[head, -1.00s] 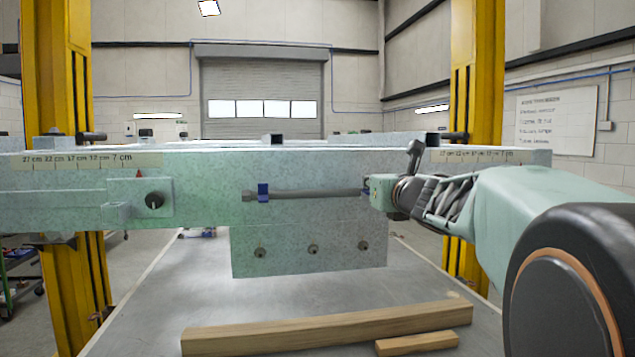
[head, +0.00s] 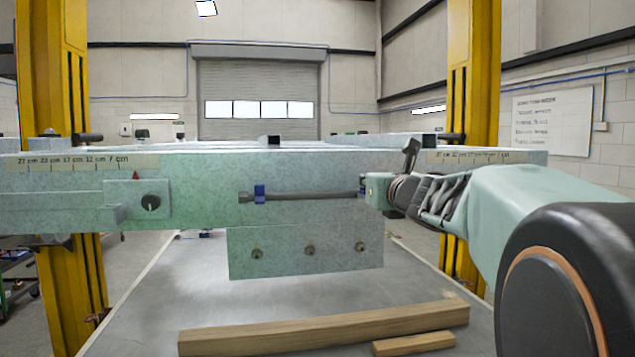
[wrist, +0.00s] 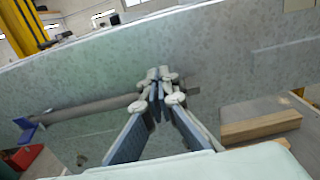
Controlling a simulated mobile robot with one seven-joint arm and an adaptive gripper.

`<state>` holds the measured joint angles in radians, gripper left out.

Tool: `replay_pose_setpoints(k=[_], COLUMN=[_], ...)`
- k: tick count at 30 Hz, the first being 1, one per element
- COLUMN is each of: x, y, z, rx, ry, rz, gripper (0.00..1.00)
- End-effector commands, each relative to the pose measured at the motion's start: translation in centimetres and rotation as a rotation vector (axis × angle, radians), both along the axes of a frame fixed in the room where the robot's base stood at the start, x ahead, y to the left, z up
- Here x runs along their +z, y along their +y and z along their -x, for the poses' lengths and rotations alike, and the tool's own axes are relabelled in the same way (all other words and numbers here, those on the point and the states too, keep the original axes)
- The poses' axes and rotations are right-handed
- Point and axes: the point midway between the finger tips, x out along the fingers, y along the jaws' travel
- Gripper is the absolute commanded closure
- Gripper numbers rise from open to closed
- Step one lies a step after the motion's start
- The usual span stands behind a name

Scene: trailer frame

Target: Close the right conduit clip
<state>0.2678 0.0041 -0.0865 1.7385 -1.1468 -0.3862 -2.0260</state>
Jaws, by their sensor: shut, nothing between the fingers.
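A dark grey conduit (head: 310,195) runs level along the front of the pale green trailer frame (head: 215,205); it also shows in the wrist view (wrist: 95,108). The left clip (head: 260,193) is blue and sits around the conduit near its left end; it also shows at the left of the wrist view (wrist: 27,132). My gripper (head: 366,190) is at the conduit's right end, in front of the right clip. In the wrist view my gripper (wrist: 157,88) has its fingertips together over the conduit. The right clip is mostly hidden by the fingers, and I cannot tell its state.
A knob (head: 151,202) is on the frame at left. Wooden beams (head: 320,328) lie on the grey table (head: 190,290) below. Yellow posts (head: 472,90) stand on both sides.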

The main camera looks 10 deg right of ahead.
Motion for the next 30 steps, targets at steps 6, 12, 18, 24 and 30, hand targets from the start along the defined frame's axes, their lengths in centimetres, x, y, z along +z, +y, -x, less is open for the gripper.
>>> replay_pose_setpoints(k=[6, 12, 18, 24, 30], x=[0.2, 0.5, 0.8, 1.2, 1.5], y=[0.0, 0.0, 0.0, 0.0, 0.0], z=[-0.2, -0.5, -1.1, -1.9, -2.5], rx=[0.001, 0.0, 0.001, 0.001, 0.0], ry=[0.0, 0.0, 0.0, 0.0, 0.001], rz=[0.0, 0.001, 0.0, 0.0, -0.001], gripper=[1.0, 1.0, 1.0, 1.0, 1.0])
